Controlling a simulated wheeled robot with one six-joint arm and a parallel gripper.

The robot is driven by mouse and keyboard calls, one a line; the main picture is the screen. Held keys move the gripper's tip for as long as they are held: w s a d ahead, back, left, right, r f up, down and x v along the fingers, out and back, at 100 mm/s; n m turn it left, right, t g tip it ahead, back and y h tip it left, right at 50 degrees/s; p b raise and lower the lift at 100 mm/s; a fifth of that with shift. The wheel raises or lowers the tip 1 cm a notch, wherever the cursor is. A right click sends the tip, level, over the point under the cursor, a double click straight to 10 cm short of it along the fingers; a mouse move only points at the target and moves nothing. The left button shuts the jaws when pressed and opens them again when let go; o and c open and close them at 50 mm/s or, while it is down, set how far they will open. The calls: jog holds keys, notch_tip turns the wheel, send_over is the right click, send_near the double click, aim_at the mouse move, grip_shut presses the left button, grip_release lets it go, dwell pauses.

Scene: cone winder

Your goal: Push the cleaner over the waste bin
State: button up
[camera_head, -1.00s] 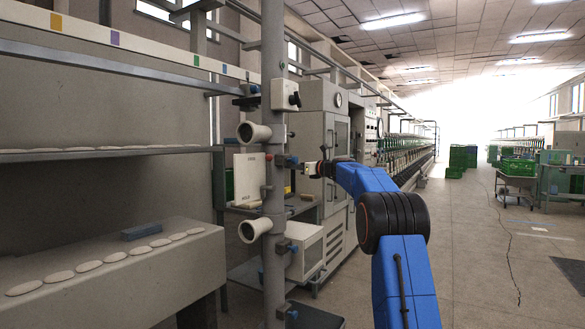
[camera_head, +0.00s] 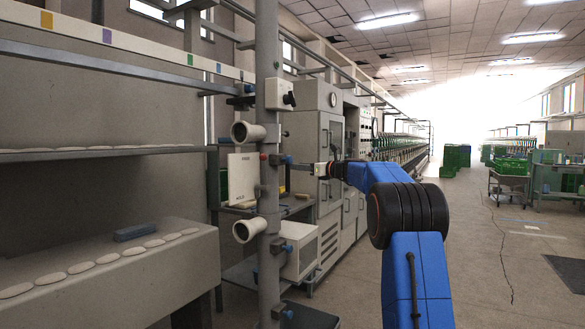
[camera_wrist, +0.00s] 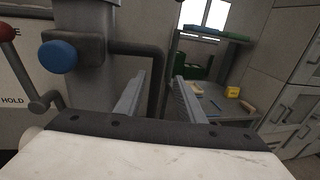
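I take the cleaner to be the grey upright pole (camera_head: 271,205) with two white nozzles (camera_head: 246,132), a switch box and blue knobs, hanging beside the winder's shelves. My gripper (camera_head: 296,166) is just right of the pole at mid height, pointing left. In the wrist view its fingers (camera_wrist: 160,76) are apart with nothing held. A dark bent bar (camera_wrist: 150,50) shows beyond them; I cannot tell whether they touch it. A blue knob (camera_wrist: 58,57) is left of the fingers. A dark, low, box-like thing (camera_head: 312,316) is near the pole's foot; I cannot tell whether it is the waste bin.
A grey ledge (camera_head: 170,275) with several pale discs and a blue-grey block runs along the left. A workbench (camera_head: 290,205) and tall grey cabinets (camera_head: 328,150) stand behind the pole. The aisle floor (camera_head: 480,270) at the right is open, with green crates farther back.

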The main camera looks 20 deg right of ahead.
jog(key=v, duration=1)
jog(key=shift+s, duration=0.15)
jog(key=shift+d, duration=0.15)
jog(key=s+a+f+n+g, duration=0.25)
jog(key=s+a+n, duration=0.2)
jog(key=a, duration=0.35)
jog(key=s+a+f+n+g, duration=0.25)
jog(key=s+a, duration=0.35)
jog(key=a, duration=0.3)
jog(key=s+a+f+n+g+h, duration=0.1)
jog(key=s+a+f+n+g, duration=0.1)
jog(key=s+a+f+n, duration=0.45)
jog(key=s+a+f+n+g, duration=0.1)
jog(key=s+a+f, duration=0.25)
jog(key=s, duration=0.55)
jog(key=s+f+n+g+h, duration=0.1)
jog(key=s+f+n, duration=0.4)
jog(key=s, duration=0.5)
jog(key=s+f+n+g+h, duration=0.1)
jog(key=s+f+n+h, duration=0.2)
jog(key=s+f+n, duration=0.3)
jog(key=s+a+f+n+g+h, duration=0.1)
jog(key=s+f+n, duration=0.4)
jog(key=s+f, duration=0.6)
jog(key=s+h, duration=0.1)
jog(key=s, duration=0.4)
jog(key=shift+f+g+h, duration=0.15)
jog(key=shift+g+h, duration=0.15)
